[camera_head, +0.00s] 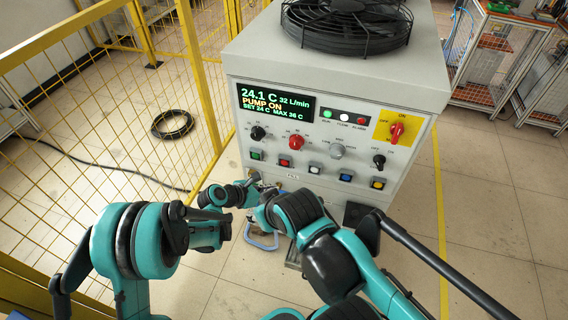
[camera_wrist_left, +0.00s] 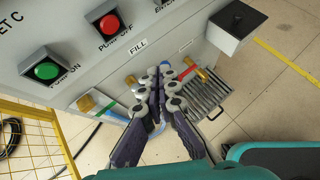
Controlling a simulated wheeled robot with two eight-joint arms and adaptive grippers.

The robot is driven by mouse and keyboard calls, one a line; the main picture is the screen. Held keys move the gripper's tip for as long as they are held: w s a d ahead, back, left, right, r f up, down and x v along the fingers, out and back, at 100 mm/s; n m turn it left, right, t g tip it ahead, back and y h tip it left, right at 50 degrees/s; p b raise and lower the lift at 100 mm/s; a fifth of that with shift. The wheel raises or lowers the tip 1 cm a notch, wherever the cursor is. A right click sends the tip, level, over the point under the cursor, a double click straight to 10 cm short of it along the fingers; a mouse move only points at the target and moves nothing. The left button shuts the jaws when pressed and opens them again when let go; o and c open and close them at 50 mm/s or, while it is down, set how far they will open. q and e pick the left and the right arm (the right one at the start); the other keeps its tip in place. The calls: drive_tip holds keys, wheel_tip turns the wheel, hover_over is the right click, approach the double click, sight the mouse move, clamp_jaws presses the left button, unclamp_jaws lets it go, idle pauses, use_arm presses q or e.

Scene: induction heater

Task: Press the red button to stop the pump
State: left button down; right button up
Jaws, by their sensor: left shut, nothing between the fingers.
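The red button (camera_head: 285,161) sits in the lower button row of the cabinet front, just right of the green button (camera_head: 256,155). In the left wrist view the red button (camera_wrist_left: 109,24) is labelled PUMP OFF, and the green button (camera_wrist_left: 47,71) PUMP ON. My left gripper (camera_wrist_left: 160,72) is shut and empty, below and right of the red button and apart from it, near the FILL label and brass fittings. In the head view its fingers are hard to make out among my arm links. The display (camera_head: 275,103) reads PUMP ON. My right gripper is not seen.
The heater cabinet (camera_head: 220,70) carries a fan (camera_head: 347,22) on top. White (camera_head: 315,168), blue (camera_head: 345,176) and yellow (camera_head: 377,183) buttons continue the row. A red switch (camera_head: 397,131) sits on a yellow plate. A yellow mesh fence (camera_head: 120,70) stands at left.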

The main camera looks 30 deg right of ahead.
sight(285, 161)
use_arm(q)
drive_tip(key=shift+w, duration=0.1)
drive_tip(key=w+d, duration=0.5)
drive_tip(key=d, duration=0.1)
drive_tip(key=shift+w+d+p, duration=0.3)
drive_tip(key=shift+p, duration=0.15)
idle(1.5)
drive_tip(key=shift+w+d, duration=0.3)
